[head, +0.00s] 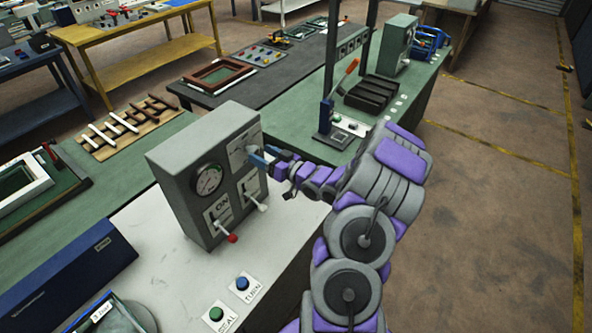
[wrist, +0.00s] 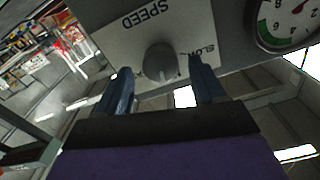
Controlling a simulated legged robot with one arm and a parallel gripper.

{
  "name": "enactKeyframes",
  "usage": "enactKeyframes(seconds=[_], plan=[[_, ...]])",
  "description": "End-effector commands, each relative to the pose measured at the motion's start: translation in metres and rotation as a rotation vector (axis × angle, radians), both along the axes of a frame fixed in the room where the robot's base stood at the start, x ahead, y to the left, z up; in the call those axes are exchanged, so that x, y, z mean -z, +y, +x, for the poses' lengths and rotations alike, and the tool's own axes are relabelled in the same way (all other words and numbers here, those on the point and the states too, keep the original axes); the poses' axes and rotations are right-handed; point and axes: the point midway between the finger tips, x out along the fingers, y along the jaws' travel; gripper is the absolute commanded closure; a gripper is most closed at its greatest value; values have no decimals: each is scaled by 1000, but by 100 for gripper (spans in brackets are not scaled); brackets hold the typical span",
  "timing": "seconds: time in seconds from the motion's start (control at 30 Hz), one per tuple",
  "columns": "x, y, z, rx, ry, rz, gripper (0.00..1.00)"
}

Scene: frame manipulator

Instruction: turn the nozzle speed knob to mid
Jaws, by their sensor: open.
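The grey round speed knob (wrist: 160,62) sits on a light plate (wrist: 130,40) lettered "SPEED" and "SLOW" in the wrist view, which is upside down. My gripper (wrist: 159,76) is open, with one blue finger on either side of the knob and gaps between; contact is not visible. The knob's pointer setting is hard to read. In the head view my gripper (head: 262,158) is at the upper right of the grey control box (head: 168,163), in front of the plate. The knob is mostly hidden there behind the fingers.
The box front also carries a round gauge (head: 207,178), a red-tipped lever (head: 231,238) by an "ON" label and a white-tipped lever (head: 263,207) below my gripper. A blue button (head: 242,283) and a green button (head: 216,313) sit on the bench.

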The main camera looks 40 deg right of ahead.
Motion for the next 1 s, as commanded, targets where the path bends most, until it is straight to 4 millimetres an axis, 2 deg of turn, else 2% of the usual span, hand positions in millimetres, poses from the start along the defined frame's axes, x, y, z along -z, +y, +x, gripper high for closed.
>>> enactKeyframes(seconds=[0.1,0.7,1.0], plan=[[1,-7,-20,5,2,0,31],[2,-25,-109,4,3,-2,31],[1,-31,-133,4,1,-2,31]])
